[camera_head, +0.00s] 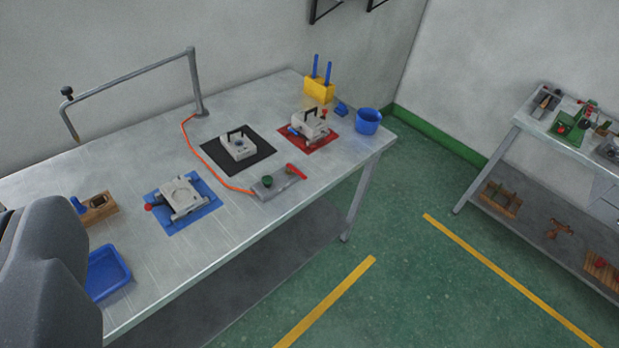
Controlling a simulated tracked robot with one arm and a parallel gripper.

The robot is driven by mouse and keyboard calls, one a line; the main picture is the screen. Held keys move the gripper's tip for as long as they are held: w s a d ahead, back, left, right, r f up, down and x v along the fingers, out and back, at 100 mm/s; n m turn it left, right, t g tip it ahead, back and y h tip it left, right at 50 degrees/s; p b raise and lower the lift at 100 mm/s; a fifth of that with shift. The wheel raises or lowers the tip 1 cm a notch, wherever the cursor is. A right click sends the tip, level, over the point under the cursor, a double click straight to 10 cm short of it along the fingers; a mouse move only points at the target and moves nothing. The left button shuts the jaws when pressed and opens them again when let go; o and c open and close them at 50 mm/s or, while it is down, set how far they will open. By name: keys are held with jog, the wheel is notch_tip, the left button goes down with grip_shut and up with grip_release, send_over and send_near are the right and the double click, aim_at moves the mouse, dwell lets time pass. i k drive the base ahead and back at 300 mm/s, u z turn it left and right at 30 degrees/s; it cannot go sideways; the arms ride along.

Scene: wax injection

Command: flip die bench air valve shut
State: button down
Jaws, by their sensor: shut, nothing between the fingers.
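The die bench air valve seems to be the small grey block (276,187) near the front edge of the grey bench (325,180). It has a dark green knob (267,180) on top and a red lever (296,171) toward its right end. The lever slants down to the right. An orange hose (204,158) runs from the post's foot to the block's left end. Whether the lever stands open or shut is too small to tell. My gripper's fingers do not show; a dark grey part of my arm fills the lower left and stands well apart from the valve.
Dies lie on blue (207,216), black (262,160) and red (323,144) mats around the valve. A blue cup (368,121) and yellow holder (319,90) stand right; a blue tray (107,273) lies left. Green floor is free before the bench; another bench (545,130) stands right.

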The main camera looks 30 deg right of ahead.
aim_at(290, 168)
jog(key=z, duration=0.7)
jog(key=i, duration=1)
jog(key=u, duration=0.05)
